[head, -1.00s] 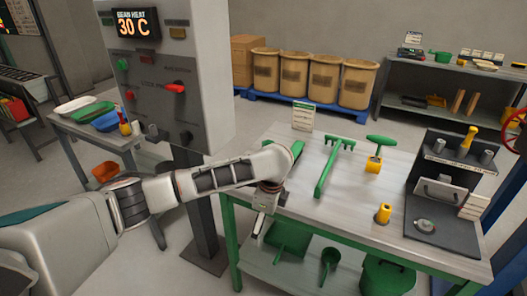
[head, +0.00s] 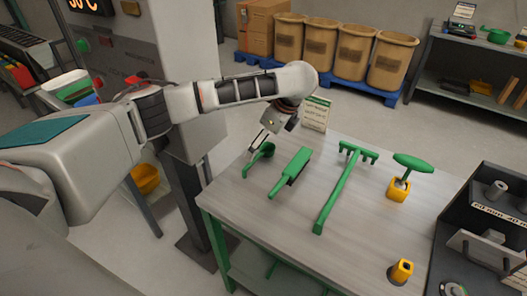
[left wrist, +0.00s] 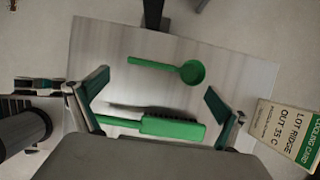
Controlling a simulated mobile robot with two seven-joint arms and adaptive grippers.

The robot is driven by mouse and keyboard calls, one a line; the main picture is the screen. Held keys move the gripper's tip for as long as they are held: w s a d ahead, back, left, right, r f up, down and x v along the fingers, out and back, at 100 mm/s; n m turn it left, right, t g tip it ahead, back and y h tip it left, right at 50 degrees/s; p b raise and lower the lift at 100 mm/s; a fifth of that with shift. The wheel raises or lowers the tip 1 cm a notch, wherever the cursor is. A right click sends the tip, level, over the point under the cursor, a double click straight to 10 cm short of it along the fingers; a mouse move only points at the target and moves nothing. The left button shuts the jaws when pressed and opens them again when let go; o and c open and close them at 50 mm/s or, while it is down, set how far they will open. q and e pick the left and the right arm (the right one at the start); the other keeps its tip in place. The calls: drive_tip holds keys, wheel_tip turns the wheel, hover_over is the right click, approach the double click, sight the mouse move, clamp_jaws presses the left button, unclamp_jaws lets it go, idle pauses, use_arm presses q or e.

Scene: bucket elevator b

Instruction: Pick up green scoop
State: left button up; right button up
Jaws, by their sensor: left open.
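The green scoop (head: 264,151) lies on the table's left end in the head view, its round bowl toward the back and its handle toward the front left. In the left wrist view the scoop (left wrist: 193,72) lies whole, with its handle pointing left. My left gripper (head: 264,139) is above the table by the scoop's bowl, apart from it as far as I can tell. In the left wrist view its two fingers (left wrist: 154,96) are spread wide and hold nothing. The scoop shows beyond the fingertips. My right gripper is not in view.
A green brush (head: 292,170) lies just right of the scoop, then a green rake (head: 338,190). A card (head: 316,114) stands at the table's back edge.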

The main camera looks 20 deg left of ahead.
sight(255, 161)
use_arm(q)
drive_tip(key=shift+s+x, duration=0.15)
drive_tip(key=shift+x, duration=1.1)
drive_tip(key=shift+s+x, duration=0.2)
drive_tip(key=shift+x, duration=1.05)
drive_tip(key=shift+s+x, duration=0.15)
drive_tip(key=shift+x, duration=1.05)
drive_tip(key=c, duration=1.6)
drive_tip(key=shift+o, duration=0.2)
wheel_tip(255, 161, up, 19)
drive_tip(key=shift+s+a+f, duration=0.15)
drive_tip(key=shift+s+f, duration=0.95)
drive_tip(key=shift+f, duration=1.85)
drive_tip(key=shift+s+a+f, duration=0.1)
drive_tip(key=shift+s+f, duration=1.05)
drive_tip(key=shift+f, duration=1.8)
drive_tip(key=shift+s+a+f, duration=0.15)
drive_tip(key=shift+s+f, duration=0.95)
drive_tip(key=shift+f, duration=1.85)
drive_tip(key=shift+f, duration=0.6)
